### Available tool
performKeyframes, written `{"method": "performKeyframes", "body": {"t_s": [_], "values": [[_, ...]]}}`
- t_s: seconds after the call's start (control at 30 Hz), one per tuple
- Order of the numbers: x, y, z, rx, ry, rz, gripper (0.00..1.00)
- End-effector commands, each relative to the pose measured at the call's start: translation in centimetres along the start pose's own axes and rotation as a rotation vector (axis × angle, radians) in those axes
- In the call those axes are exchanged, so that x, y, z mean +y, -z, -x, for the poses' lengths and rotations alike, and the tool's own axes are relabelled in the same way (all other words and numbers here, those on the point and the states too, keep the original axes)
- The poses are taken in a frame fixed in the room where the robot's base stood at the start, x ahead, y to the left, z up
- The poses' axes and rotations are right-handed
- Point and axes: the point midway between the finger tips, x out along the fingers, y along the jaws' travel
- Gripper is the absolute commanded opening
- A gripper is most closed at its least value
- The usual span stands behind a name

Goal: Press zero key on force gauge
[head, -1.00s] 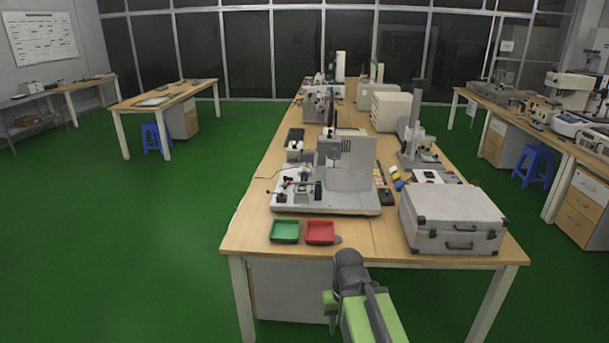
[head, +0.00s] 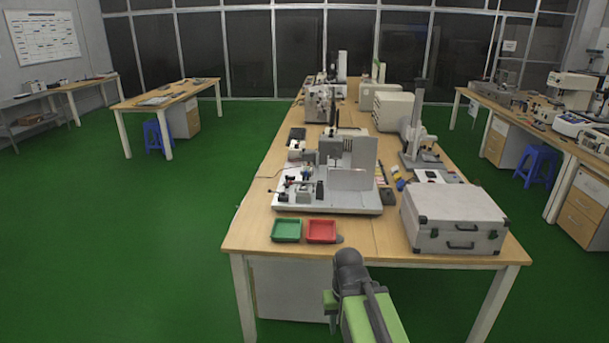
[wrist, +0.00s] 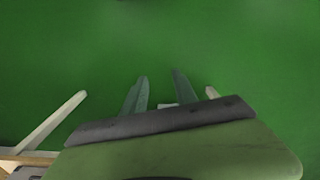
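A grey test machine (head: 335,206) stands on the near wooden bench, with a grey upright block and a pale panel on its base. A tall column stand (head: 414,130) stands behind it to the right. I cannot tell for sure which small part is the force gauge, and its zero key is too small to make out. My gripper (wrist: 159,80) shows in the wrist view with its two fingers apart and nothing between them, over green floor. In the head view my arm is in front of the bench's near edge, away from the machines.
A green tray (head: 286,230) and a red tray (head: 321,231) lie at the bench's front. A silver case (head: 455,219) fills the front right corner. More instruments crowd the bench behind. Open green floor (head: 110,240) lies to the left.

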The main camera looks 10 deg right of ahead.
Motion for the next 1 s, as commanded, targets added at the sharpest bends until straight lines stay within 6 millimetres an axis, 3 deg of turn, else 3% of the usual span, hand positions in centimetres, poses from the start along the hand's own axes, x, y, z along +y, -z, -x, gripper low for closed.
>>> {"method": "performKeyframes", "body": {"t_s": [0.03, 0.23, 1.0], "values": [[0.00, 0.00, 0.00, 0.000, 0.000, 0.000, 0.26], [0.00, 0.00, 0.00, 0.000, 0.000, 0.000, 0.00], [0.00, 0.00, 0.00, 0.000, 0.000, 0.000, 0.00]]}}
